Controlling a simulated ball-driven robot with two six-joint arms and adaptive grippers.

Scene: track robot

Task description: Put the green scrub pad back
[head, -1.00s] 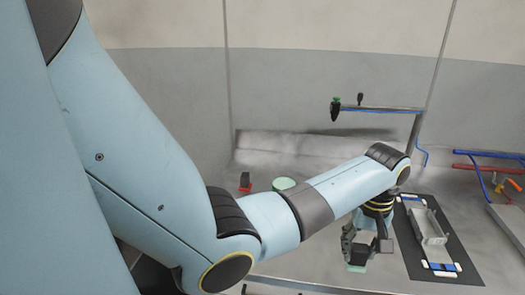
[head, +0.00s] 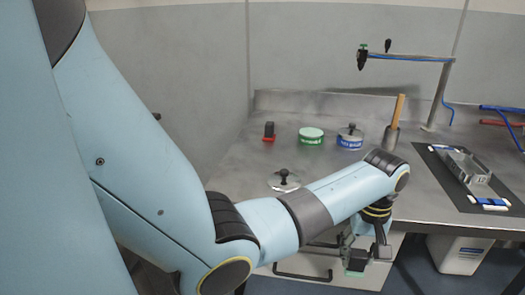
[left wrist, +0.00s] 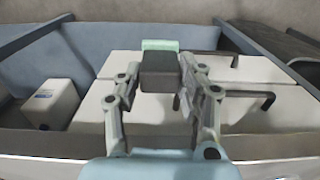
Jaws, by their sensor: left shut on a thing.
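The green scrub pad (head: 355,273) has a dark block on top and a pale green underside. My left gripper (head: 364,252) is shut on its dark block and holds it in front of the workbench's front edge, low in the head view. In the left wrist view the dark block (left wrist: 160,72) sits between the fingers of my left gripper (left wrist: 160,80), with a green edge showing beyond it. On the bench (head: 225,168) stand a similar red pad with a black block (head: 268,132), a green round tin (head: 311,136) and a blue round tin (head: 350,138). My right gripper is not in view.
A round lid with a black knob (head: 284,181) lies near the bench's front. A wooden-handled tool in a holder (head: 394,125), a dark mat with a metal tray (head: 440,165) and a post with an arm stand right. White drawers (left wrist: 240,65) and a white bin (head: 460,255) are below.

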